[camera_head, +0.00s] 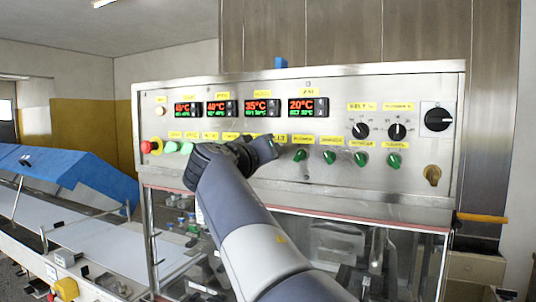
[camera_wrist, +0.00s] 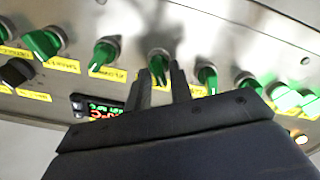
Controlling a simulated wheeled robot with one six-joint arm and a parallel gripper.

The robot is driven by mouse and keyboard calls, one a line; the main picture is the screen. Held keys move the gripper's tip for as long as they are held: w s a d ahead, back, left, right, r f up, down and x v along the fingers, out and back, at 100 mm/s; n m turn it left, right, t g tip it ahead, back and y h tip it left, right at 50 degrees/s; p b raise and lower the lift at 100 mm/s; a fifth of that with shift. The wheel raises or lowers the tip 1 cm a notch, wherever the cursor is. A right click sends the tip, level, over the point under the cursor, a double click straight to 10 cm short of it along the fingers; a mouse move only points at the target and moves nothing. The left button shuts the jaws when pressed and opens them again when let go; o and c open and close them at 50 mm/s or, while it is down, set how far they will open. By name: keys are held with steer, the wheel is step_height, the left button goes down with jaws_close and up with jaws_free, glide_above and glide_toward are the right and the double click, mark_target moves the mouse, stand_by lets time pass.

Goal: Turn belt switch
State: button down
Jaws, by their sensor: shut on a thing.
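The control panel (camera_head: 230,125) carries a row of green rotary switches. In the head view my gripper (camera_head: 264,150) is at the middle of this row, just below a yellow label (camera_head: 276,138) that seems to read BELT. The switch it covers is hidden there by the gripper. In the wrist view a green switch (camera_wrist: 158,66) shows between the two fingers of my gripper (camera_wrist: 161,74), which are shut on its handle. Its label is partly hidden by the fingers, so I cannot read it.
Neighbouring green switches (camera_head: 299,155) sit close on both sides. Temperature displays (camera_head: 256,108) are above, black knobs (camera_head: 360,129) and a key switch (camera_head: 432,174) to the right. A red emergency button (camera_head: 147,147) is at left. A clear-fronted cabinet (camera_head: 340,245) lies below.

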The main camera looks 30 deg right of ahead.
steer(key=c, duration=1.5)
jaws_free()
steer(key=shift+b+v, duration=1.7)
steer(key=shift+v, duration=3.75)
steer(key=p+x, duration=0.3)
steer(key=x, duration=0.7)
steer(key=shift+w+d, duration=0.3)
